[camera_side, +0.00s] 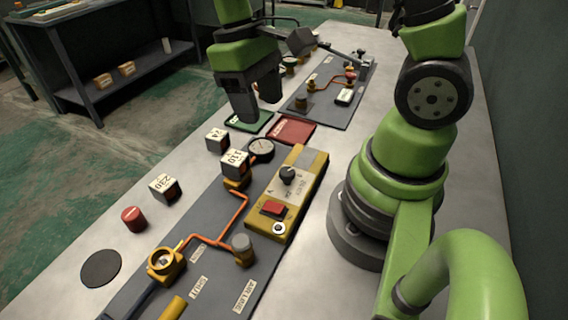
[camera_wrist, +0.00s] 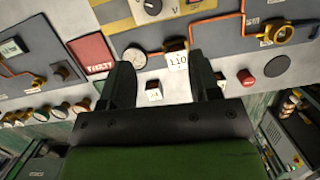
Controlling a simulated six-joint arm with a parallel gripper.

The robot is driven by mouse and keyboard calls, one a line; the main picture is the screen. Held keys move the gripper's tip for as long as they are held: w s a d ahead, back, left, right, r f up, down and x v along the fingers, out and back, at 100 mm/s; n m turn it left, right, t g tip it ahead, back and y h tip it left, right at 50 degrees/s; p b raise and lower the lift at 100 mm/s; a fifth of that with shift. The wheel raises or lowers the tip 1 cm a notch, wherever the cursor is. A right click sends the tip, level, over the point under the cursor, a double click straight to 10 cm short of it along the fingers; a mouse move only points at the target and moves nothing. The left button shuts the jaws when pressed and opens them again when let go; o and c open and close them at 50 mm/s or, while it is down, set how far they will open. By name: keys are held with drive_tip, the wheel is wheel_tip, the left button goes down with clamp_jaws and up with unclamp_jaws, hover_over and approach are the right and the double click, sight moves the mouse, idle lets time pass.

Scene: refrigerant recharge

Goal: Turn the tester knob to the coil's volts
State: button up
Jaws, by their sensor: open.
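The yellow tester (camera_side: 308,170) lies on the near grey board with a black knob (camera_side: 288,176) on its pale face and a red switch (camera_side: 274,209) below. The knob's pointer setting is too small to read. In the wrist view the knob (camera_wrist: 152,6) is at the top edge, partly cut off. A white-faced block marked 110 (camera_side: 235,160) sits on a brass fitting, apparently the coil; the block also shows in the wrist view (camera_wrist: 177,60). My gripper (camera_side: 257,108) is open and empty, above the green pad and away from the knob.
Loose blocks (camera_side: 217,140) (camera_side: 164,187) and a red cap (camera_side: 134,218) lie left of the board. A round gauge (camera_side: 260,149) and red pad (camera_side: 291,131) are near the tester. Copper pipe (camera_side: 225,235) crosses the board. A second board (camera_side: 325,105) stands behind.

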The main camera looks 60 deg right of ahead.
drive_tip(key=g, duration=0.2)
approach(286, 170)
drive_tip(key=shift+n, duration=0.3)
drive_tip(key=x, duration=0.9)
drive_tip(key=shift+c, duration=0.3)
drive_tip(key=c, duration=0.9)
